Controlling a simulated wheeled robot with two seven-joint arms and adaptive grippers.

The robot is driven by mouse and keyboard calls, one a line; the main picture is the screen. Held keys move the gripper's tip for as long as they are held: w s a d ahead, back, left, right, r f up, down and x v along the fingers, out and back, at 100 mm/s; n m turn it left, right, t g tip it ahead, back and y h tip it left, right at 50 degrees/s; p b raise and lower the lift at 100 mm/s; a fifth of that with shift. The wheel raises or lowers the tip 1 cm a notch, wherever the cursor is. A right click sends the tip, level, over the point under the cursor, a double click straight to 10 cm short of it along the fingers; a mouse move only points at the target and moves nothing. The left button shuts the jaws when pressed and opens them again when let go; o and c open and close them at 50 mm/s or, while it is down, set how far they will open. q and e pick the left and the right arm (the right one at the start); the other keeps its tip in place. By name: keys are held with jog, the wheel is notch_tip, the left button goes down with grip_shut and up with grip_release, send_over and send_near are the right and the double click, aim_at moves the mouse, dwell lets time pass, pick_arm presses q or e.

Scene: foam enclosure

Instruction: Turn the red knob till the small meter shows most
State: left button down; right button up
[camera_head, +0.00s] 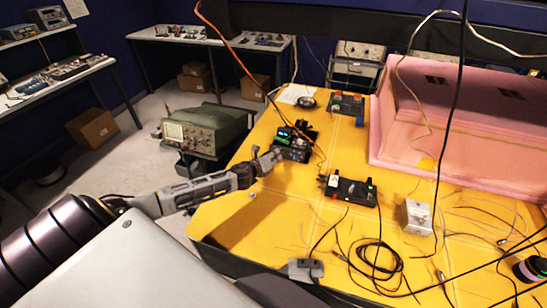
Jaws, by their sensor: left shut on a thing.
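A black instrument box (292,146) with a small lit blue-green display stands on the yellow table near its back left edge. My left gripper (272,155) reaches in from the left and is shut at the left front of this box. Its fingers cover what they hold, which sits where a knob would be; the red knob itself cannot be made out. The display is too small to read, and I cannot tell whether it is the small meter. My right gripper is not in view.
The yellow table (235,215) bears another black box (350,190), a metal box (417,217), and loose black cables (372,262). Pink foam walls (480,125) stand at the right. A green oscilloscope (205,131) stands left of the table. An orange cable hangs above the instrument box.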

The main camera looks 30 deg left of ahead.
pick_arm(q)
jog(key=shift+a+f+n+t+h+b, duration=0.15)
jog(key=shift+n+t+h+b, duration=0.15)
jog(key=shift+n+b, duration=0.5)
jog(key=shift+d+f+n+t+h+b, duration=0.15)
jog(key=shift+n+h+b, duration=0.3)
jog(key=shift+b, duration=0.65)
jog(key=shift+a+n+t+h+b, duration=0.15)
jog(key=shift+n+t+h+b, duration=0.15)
jog(key=shift+n+b, duration=0.7)
jog(key=shift+r, duration=0.1)
jog(key=c, duration=1.6)
grip_release()
jog(key=shift+o, duration=0.2)
jog(key=shift+s, duration=0.15)
jog(key=shift+v, duration=5.85)
